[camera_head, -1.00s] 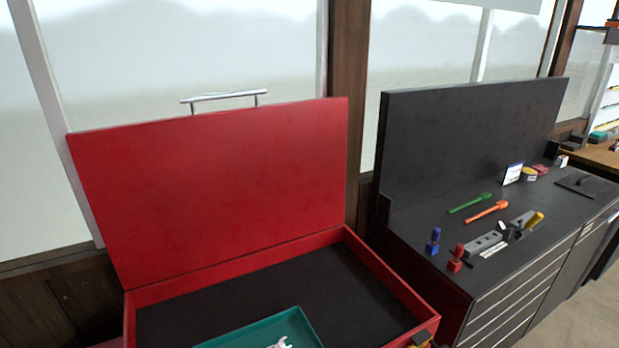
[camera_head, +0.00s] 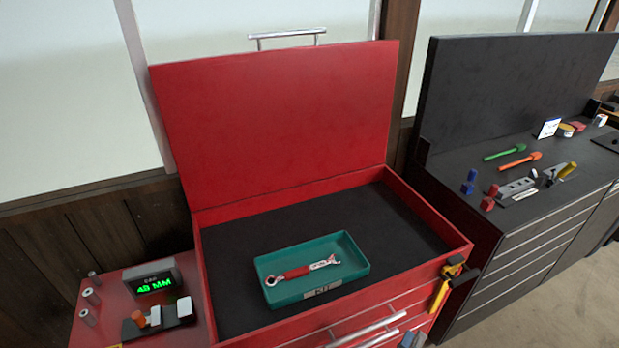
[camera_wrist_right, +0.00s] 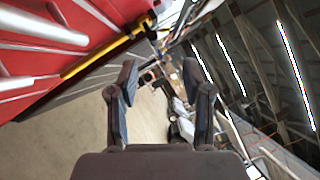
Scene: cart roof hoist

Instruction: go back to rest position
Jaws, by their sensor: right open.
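The red cart (camera_head: 430,252) stands open, with its red lid (camera_head: 275,125) raised and a silver handle on top. A teal tray (camera_head: 350,255) lies on the black floor of the cart. A wrench with a red grip (camera_head: 297,272) lies in the tray. My right gripper (camera_wrist_right: 160,78) is open and empty in the right wrist view, pointing past the cart's drawer fronts toward the floor. In the head view only its fingertips (camera_head: 412,339) show at the bottom edge, in front of the drawers. My left gripper is not in view.
A yellow tool (camera_head: 440,292) hangs at the cart's right front corner. A side shelf at left holds a display reading 49 MM (camera_head: 154,283) and small parts. A black workbench (camera_head: 480,195) with several coloured tools stands at right. Floor at lower right is clear.

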